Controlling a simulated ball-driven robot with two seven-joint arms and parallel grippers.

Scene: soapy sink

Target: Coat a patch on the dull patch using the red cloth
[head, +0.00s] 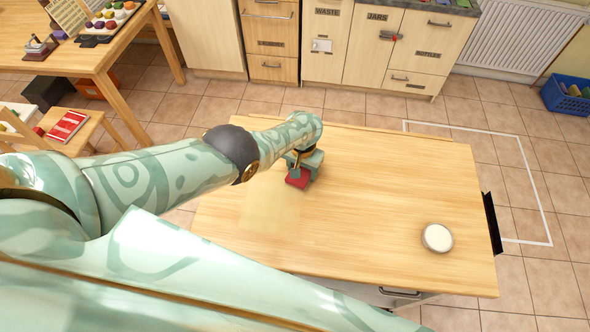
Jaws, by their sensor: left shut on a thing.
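The red cloth (296,179) is a small red block-like piece at the far left part of the wooden worktop. My left gripper (299,171) is shut on it from above, and its fingers and arm hide part of it. I cannot tell whether the cloth touches the wood. The dull patch (268,208) is a paler, yellowish area of the worktop, just nearer and to the left of the cloth. A round dish with white contents (437,238) stands at the right of the worktop. My right gripper is not in view.
The middle of the wooden worktop (370,195) is clear. A black panel (491,223) stands at its right edge. Cabinets (375,45) line the back. A table (120,45) and a stool with a red book (68,126) are at the left. A blue crate (568,95) is far right.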

